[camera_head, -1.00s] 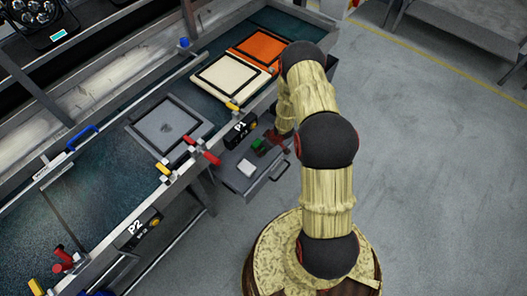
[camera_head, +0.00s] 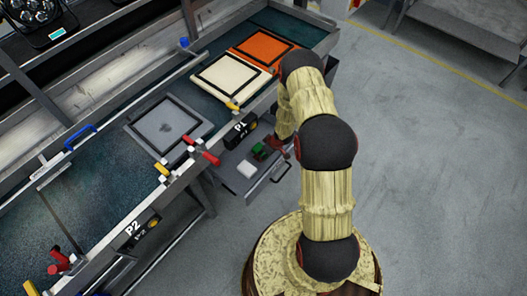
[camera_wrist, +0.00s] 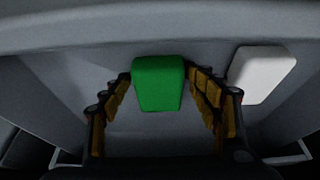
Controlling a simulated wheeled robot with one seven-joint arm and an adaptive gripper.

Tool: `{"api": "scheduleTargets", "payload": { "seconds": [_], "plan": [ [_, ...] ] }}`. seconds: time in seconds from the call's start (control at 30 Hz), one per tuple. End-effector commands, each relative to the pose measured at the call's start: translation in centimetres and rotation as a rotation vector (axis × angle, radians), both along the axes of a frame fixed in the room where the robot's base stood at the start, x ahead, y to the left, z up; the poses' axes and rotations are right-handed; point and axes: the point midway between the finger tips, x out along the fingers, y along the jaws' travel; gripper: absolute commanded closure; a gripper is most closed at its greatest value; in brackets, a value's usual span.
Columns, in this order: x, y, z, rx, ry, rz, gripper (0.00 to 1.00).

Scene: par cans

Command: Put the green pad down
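The green pad (camera_wrist: 158,84) sits between the tips of my gripper (camera_wrist: 158,78) in the wrist view. Both fingertips lie along its sides and appear to touch it. In the head view, the green pad (camera_head: 258,150) shows inside the grey open drawer (camera_head: 238,180), beside the dark red end of my gripper. The drawer floor is close under the pad. I cannot tell whether the pad touches it.
A white pad (camera_wrist: 262,74) lies in the drawer to the right of the green pad; it also shows in the head view (camera_head: 246,168). The workbench with cream (camera_head: 230,82) and orange (camera_head: 262,48) panels borders the drawer. The floor at right is clear.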

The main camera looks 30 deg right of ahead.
Motion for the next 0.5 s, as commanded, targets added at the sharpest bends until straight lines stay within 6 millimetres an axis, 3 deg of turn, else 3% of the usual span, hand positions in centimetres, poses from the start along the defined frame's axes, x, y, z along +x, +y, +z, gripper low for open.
{"api": "scheduleTargets", "payload": {
  "seconds": [0.33, 0.5],
  "plan": [
    [-0.2, 0.0, -0.2, 0.001, 0.005, 0.0, 0.37],
    [-0.1, 0.0, 1.1, -0.001, 0.001, 0.001, 0.37]
  ]
}}
